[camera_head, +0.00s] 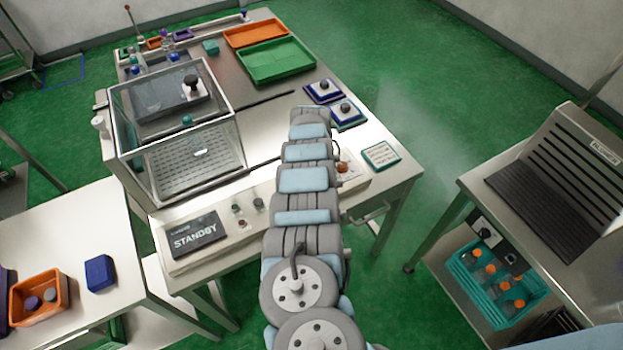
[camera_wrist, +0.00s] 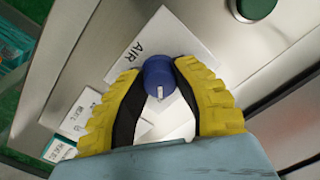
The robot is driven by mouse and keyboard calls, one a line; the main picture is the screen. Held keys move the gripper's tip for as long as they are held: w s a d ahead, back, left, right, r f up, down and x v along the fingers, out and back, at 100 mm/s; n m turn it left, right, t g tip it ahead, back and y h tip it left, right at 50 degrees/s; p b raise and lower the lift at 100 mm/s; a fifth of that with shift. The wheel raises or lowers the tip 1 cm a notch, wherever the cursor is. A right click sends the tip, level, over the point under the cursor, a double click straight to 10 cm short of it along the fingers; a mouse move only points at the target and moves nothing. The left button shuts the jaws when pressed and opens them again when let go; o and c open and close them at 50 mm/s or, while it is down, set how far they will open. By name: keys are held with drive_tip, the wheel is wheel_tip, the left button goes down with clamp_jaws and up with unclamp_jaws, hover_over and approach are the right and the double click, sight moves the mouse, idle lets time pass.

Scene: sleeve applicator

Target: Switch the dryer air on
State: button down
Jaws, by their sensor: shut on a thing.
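In the wrist view my gripper (camera_wrist: 160,75) has its two yellow fingers with black pads closed around a blue round knob (camera_wrist: 158,70). The knob has a short white pointer mark near its lower edge in the picture. It sits on a white plate (camera_wrist: 185,38) lettered AIR, fixed to a grey metal surface. The lettering runs at a slant. In the head view my arm crosses the middle of the picture, and I cannot make out my gripper or the blue knob there.
A dark green round part (camera_wrist: 255,8) is near the top of the wrist view, and small white labelled boxes (camera_wrist: 75,115) are at left. In the head view a slatted rack (camera_head: 560,180) stands at right above a teal crate (camera_head: 490,280). A STANDBY display (camera_head: 195,238) faces me.

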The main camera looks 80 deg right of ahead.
drive_tip(key=shift+f, duration=0.1)
drive_tip(key=c, duration=0.7)
unclamp_jaws()
drive_tip(key=shift+c, duration=0.2)
drive_tip(key=shift+r, duration=0.65)
wheel_tip(320, 180, up, 11)
